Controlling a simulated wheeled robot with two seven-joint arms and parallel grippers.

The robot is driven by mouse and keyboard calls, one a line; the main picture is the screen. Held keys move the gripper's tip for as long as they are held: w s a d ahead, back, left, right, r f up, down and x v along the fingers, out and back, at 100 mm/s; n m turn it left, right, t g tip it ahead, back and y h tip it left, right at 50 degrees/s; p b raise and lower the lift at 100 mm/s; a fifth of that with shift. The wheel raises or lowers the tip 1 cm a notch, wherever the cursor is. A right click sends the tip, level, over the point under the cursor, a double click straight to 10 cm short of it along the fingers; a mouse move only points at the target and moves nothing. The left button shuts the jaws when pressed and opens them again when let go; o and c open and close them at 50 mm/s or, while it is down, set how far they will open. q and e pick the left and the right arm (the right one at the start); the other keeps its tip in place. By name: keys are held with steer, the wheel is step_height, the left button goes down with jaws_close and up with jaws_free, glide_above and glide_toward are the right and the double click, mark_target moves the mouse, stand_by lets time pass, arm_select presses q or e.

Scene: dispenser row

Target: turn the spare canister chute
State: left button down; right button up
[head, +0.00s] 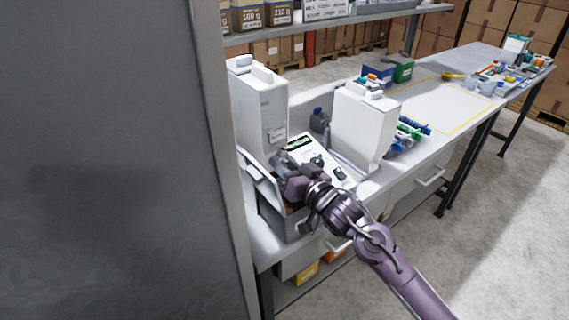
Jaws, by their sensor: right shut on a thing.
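Two tall white canisters stand on the bench: a left one (260,112) and a right one (361,128). I cannot tell which is the spare, and no chute shows clearly. My right gripper (293,183) is low in front of the left canister, over a grey open box (284,226) with a raised pale flap (262,177). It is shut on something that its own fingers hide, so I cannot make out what. My left gripper is not in view.
A large grey panel (110,160) blocks the left side. A dark grey bottle (319,120) stands between the canisters. Blue and green items (410,132) lie right of the right canister. A yellow-outlined area (440,105) on the bench is mostly clear. A shelf (330,27) runs above.

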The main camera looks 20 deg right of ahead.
steer(key=shift+n, duration=1.9)
steer(key=o, duration=0.6)
steer(key=shift+o, duration=0.2)
steer(key=b+v, duration=0.2)
steer(key=v, duration=0.5)
steer(key=shift+s+d, duration=0.15)
steer(key=shift+s, duration=0.2)
